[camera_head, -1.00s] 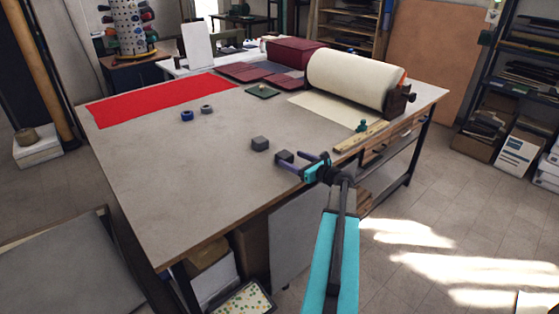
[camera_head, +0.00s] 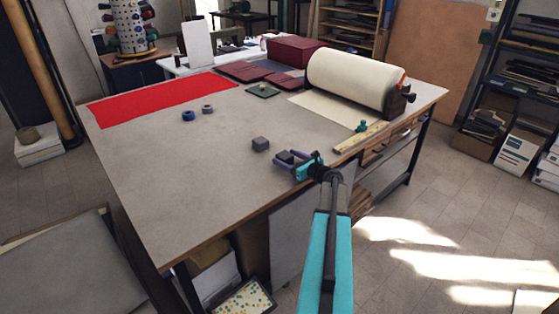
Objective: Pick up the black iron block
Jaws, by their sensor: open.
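A small black block (camera_head: 285,156) sits on the grey tabletop near its front right edge. My gripper (camera_head: 279,160) is open, with its purple fingers reaching left on either side of this block. From this view I cannot tell whether the fingers touch it, and they hide part of its lower sides. A second block (camera_head: 260,144), greyer and similar in size, stands just to the left and farther back, clear of the fingers.
The worktable (camera_head: 180,190) is bare at left and front. A blue tape roll (camera_head: 188,116) and a grey one (camera_head: 208,109) lie near the red cloth (camera_head: 160,97).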

